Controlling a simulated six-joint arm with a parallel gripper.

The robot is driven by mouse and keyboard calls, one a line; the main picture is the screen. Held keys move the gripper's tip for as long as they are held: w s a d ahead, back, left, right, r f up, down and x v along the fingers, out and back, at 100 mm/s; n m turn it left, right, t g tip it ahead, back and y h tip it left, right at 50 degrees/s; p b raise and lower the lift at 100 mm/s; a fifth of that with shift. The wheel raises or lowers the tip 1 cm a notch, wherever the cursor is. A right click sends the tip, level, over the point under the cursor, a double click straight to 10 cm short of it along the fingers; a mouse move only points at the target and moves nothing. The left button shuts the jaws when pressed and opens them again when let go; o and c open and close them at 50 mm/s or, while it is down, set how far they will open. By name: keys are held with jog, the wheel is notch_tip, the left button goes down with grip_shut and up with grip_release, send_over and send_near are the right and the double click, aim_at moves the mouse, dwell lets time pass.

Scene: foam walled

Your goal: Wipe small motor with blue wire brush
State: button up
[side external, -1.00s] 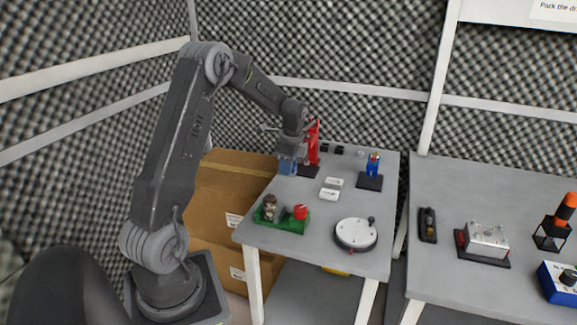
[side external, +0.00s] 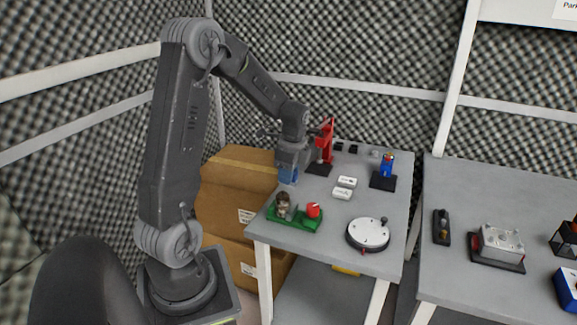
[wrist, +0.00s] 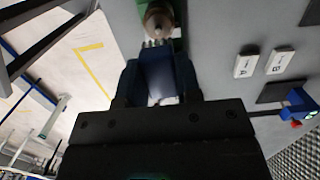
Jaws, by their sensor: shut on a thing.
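My gripper (side external: 291,165) hangs over the table's left side. It is shut on the blue wire brush (side external: 289,176), which points down. In the wrist view the blue brush (wrist: 157,62) sits between the jaws (wrist: 157,92), with a row of pale bristles at its far end. The small motor (side external: 283,206), brown and grey, stands on a green base (side external: 298,224) beside a red knob. In the wrist view the motor (wrist: 159,20) is just beyond the bristles. I cannot tell whether the bristles touch it.
A red stand (side external: 326,147) rises close to the right of my gripper. Two white labelled blocks (side external: 343,188) and a round white dial (side external: 368,234) are on the table. A blue object on a black base (side external: 385,172) stands farther right. Cardboard boxes (side external: 236,190) stand at left.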

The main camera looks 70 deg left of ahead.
aim_at(287, 195)
notch_tip(287, 195, down, 4)
jog(key=shift+f, duration=0.25)
jog(key=shift+s+a+f, duration=0.1)
jog(key=shift+s+a, duration=0.15)
jog(key=shift+c, duration=0.7)
jog(key=shift+s+a, duration=1.1)
jog(key=shift+w+d+f, duration=0.1)
jog(key=shift+w+d, duration=1.25)
jog(key=shift+d, duration=0.05)
jog(key=shift+s+a, duration=1.35)
jog(key=shift+w+d, duration=1.35)
jog(key=shift+w, duration=0.05)
jog(key=shift+r, duration=4.2)
